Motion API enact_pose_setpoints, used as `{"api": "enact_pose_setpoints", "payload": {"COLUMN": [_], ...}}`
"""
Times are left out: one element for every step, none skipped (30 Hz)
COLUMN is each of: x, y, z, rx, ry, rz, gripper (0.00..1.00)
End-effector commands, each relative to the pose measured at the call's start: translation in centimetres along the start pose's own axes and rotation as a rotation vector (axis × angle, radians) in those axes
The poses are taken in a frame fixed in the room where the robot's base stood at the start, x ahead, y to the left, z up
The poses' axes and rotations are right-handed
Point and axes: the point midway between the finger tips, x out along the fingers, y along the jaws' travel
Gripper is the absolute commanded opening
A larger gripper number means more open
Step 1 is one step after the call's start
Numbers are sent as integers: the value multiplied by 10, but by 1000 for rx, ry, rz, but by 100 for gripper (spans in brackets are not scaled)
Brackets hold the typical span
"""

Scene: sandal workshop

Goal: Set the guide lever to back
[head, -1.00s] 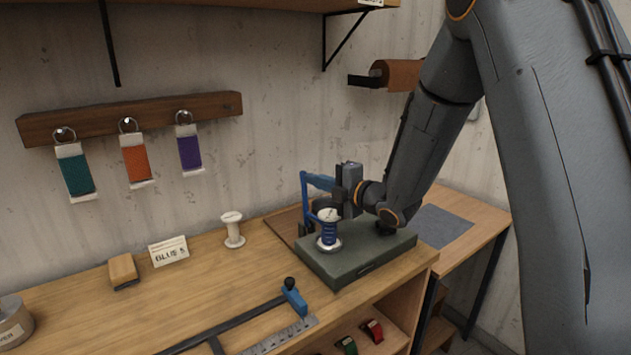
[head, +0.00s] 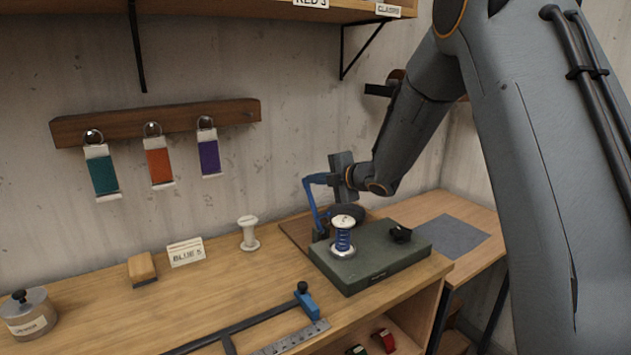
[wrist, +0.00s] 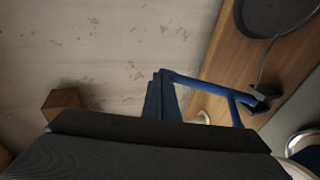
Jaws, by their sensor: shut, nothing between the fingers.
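The fingertips are partly hidden.
A black knob (head: 400,233) sits on the base's right part. A white empty spool (head: 248,233), a label card (head: 186,252) and a blue-ended ruler clamp (head: 306,300) are on the bench. The concrete wall (head: 290,150) is close behind the lever. A grey mat (head: 450,235) lies right.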

Motion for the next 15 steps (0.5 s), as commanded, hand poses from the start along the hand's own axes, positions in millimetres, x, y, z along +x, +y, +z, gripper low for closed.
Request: {"api": "enact_pose_setpoints", "payload": {"x": [-1, -2, -3, -4, -6, -7, -8, -9, -11, -11, -12, -12, -13, -13, -13], "y": [0, -1, -2, -2, -3, -4, -5, -6, -6, -7, -7, -8, -8, -8, -8], "z": [0, 0, 0, 0, -1, -1, -1, -1, -2, -2, -2, -2, -2, -2, -2], "rx": [0, 0, 0, 0, 0, 0, 0, 0, 0, 0, 0, 0, 0, 0, 0], "ry": [0, 0, 0, 0, 0, 0, 0, -1, -1, -1, -1, -1, 0, 0, 0], "rz": [1, 1, 1, 1, 1, 1, 1, 1, 1, 1, 1, 1, 1, 1, 1], "gripper": [0, 0, 0, 0, 0, 0, 0, 0, 0, 0, 0, 0, 0, 0, 0]}}
